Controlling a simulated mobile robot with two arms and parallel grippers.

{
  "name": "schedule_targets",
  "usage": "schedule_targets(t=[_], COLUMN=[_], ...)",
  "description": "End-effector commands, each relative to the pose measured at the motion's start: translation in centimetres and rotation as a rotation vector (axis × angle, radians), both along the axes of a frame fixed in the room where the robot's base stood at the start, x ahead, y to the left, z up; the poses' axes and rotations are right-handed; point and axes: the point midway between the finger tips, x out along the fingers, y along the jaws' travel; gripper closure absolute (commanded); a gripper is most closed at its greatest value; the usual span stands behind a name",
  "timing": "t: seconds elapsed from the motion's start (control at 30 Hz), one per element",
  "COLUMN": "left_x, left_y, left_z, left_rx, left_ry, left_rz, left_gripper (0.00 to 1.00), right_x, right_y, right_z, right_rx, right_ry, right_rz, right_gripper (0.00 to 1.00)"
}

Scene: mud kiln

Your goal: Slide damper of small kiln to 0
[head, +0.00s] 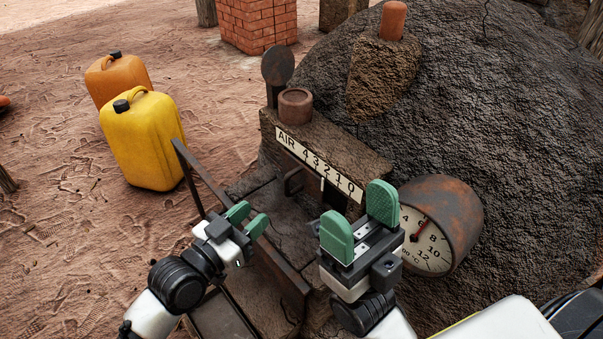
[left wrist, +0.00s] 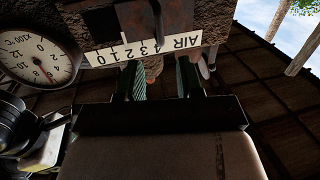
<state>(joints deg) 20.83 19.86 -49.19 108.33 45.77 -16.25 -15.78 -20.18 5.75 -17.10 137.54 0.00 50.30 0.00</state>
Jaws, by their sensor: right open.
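The small kiln (head: 345,150) carries a white AIR scale (head: 318,163) numbered 4 to 0 from left to right. The scale also shows upside down in the left wrist view (left wrist: 144,50). Below it is the rusty damper (head: 308,190) with a dark handle (head: 292,182) at its left and a pale pointer (head: 322,184) near the middle numbers. I cannot tell its exact reading. My left gripper (head: 248,220) is open and empty, in front of and left of the handle, apart from it. My right gripper (head: 360,220) is open and empty, in front of the scale's 0 end.
A round temperature gauge (head: 425,240) sits right of my right gripper. A rusty bar (head: 240,225) runs close by my left gripper. A yellow jerrycan (head: 145,140) and an orange one (head: 117,78) stand on open ground at left. The large dark mound (head: 480,110) fills the right.

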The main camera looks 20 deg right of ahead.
Motion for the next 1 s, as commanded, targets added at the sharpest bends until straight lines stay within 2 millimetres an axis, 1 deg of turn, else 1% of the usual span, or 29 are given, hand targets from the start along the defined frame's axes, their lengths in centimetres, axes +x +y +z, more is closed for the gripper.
schedule_targets(t=[0.17,0.4,0.5,0.6,0.7,0.8,1.0], left_x=[1.0,3.4,4.2,4.9,5.3,5.5,5.5], left_y=[-1.7,-5.7,-7.1,-8.1,-8.8,-9.1,-9.2], left_z=[0.0,-0.2,-0.1,-0.2,-0.1,0.0,0.0], left_rx=[-0.004,-0.003,-0.004,-0.003,-0.002,0.0,0.0], left_ry=[-0.003,-0.001,-0.001,-0.002,-0.001,-0.001,-0.001], left_rz=[-0.001,-0.001,-0.002,0.0,0.0,0.0,0.0], left_gripper=[0.64,0.64,0.64,0.64,0.64,0.64,0.64], right_x=[-0.3,-0.3,-0.3,-0.3,-0.3,-0.3,-0.3], right_y=[0.0,-0.1,-0.1,-0.1,-0.1,0.0,0.0], right_z=[-0.5,-1.9,-2.3,-2.7,-2.9,-2.9,-2.9], right_rx=[0.006,0.008,0.008,0.008,0.008,0.008,0.008], right_ry=[-0.018,-0.023,-0.023,-0.023,-0.023,-0.022,-0.022], right_rz=[0.001,0.002,0.002,0.002,0.002,0.002,0.002], right_gripper=[0.38,0.38,0.38,0.38,0.38,0.38,0.38])
